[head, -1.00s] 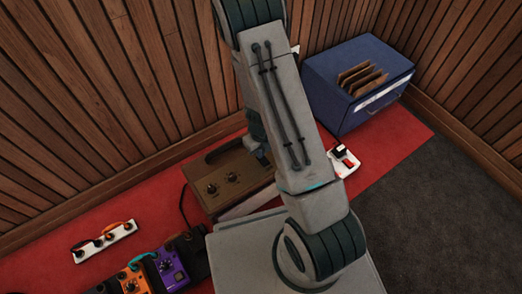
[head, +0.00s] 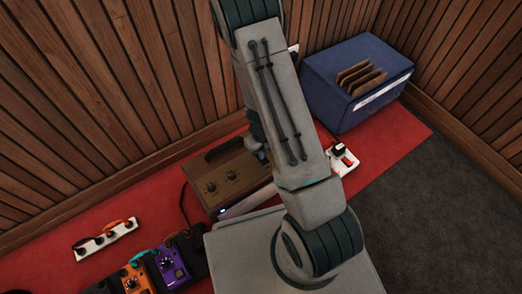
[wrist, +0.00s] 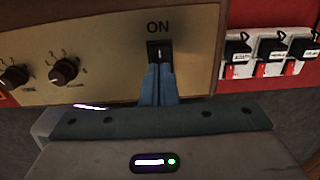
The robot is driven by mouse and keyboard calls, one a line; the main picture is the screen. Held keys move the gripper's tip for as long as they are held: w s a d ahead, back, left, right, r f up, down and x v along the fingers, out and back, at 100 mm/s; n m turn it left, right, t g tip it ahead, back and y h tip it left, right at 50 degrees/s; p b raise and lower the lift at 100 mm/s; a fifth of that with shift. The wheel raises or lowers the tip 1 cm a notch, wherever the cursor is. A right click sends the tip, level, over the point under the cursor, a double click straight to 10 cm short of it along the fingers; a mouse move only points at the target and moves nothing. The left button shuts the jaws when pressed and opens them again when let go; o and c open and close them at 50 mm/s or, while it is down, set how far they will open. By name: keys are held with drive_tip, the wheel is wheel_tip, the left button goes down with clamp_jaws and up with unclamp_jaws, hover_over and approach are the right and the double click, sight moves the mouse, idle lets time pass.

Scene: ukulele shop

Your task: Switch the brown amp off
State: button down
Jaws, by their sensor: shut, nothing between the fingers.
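The brown amp (head: 228,172) stands on the red carpet against the wooden wall, partly hidden by my arm in the head view. Its tan control panel (wrist: 110,35) fills the upper left of the wrist view, with two dark knobs. A small dark switch (wrist: 160,50) sits in the panel under the word ON. My gripper (wrist: 157,72) is shut and empty, its blue fingertips just below the switch in the picture. They overlap its lower edge; I cannot tell whether they touch it. A small bluish light (head: 221,210) shows at the amp's lower left front.
A white power strip (wrist: 270,68) with labelled plugs and red switches lies right of the amp. A blue box (head: 350,100) of folders stands behind it. Purple (head: 170,266) and orange (head: 133,280) pedals and another white strip (head: 105,241) are at left. Grey floor lies open at right.

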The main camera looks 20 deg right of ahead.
drive_tip(key=shift+r, duration=0.1)
wheel_tip(320, 180, up, 14)
drive_tip(key=w+p, duration=0.1)
drive_tip(key=p, duration=1)
drive_tip(key=shift+w+a, duration=0.3)
drive_tip(key=shift+w, duration=0.1)
